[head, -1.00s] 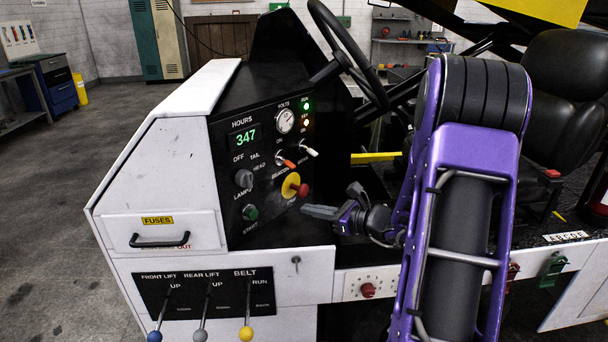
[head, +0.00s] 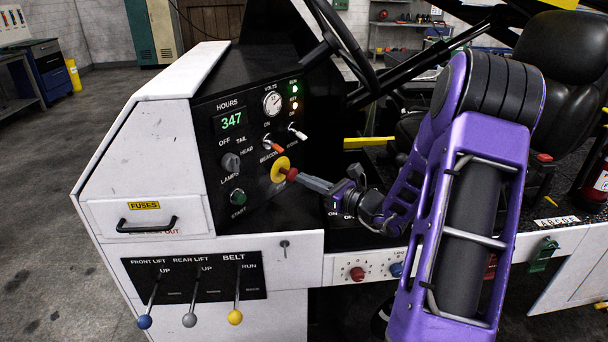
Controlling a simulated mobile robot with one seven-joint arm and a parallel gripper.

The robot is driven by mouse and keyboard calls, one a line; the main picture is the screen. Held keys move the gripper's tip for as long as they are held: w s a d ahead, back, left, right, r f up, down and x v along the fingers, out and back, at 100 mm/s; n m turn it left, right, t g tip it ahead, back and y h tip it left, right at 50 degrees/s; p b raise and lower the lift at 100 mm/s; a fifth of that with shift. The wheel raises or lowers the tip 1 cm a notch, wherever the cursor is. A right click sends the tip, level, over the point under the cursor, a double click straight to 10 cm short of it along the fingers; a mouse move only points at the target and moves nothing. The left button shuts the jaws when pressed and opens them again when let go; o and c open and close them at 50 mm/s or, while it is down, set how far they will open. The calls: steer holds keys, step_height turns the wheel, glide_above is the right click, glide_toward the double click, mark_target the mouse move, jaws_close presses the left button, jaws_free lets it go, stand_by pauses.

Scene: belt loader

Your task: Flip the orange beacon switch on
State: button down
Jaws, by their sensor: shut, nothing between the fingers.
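The orange beacon switch (head: 275,145) is a small toggle lever on the black dash panel, just above the "BEACON" label. It points down to the right. A white-tipped toggle (head: 298,133) sits to its right. My gripper (head: 303,177) is shut and empty, with its grey fingers pointing left at the panel. The fingertips appear at the red knob on the yellow disc (head: 280,170), below the orange switch. I cannot tell whether they touch it.
The steering wheel (head: 340,50) stands above right of the panel. A lamp knob (head: 230,162) and green start button (head: 238,196) are to the left. Belt and lift levers (head: 235,317) stick out below. The seat (head: 562,75) is at the right.

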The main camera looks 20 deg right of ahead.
mark_target(275, 146)
steer(key=x, duration=0.7)
steer(key=shift+w+a, duration=0.2)
steer(key=shift+w, duration=0.05)
steer(key=r, duration=0.3)
steer(key=shift+s+d+r, duration=0.1)
steer(key=shift+s+d, duration=0.1)
steer(key=shift+s, duration=0.15)
steer(key=shift+r, duration=0.3)
steer(key=shift+r+p, duration=0.1)
steer(key=shift+p, duration=0.25)
steer(key=shift+s+r+p, duration=0.15)
steer(key=shift+p, duration=0.35)
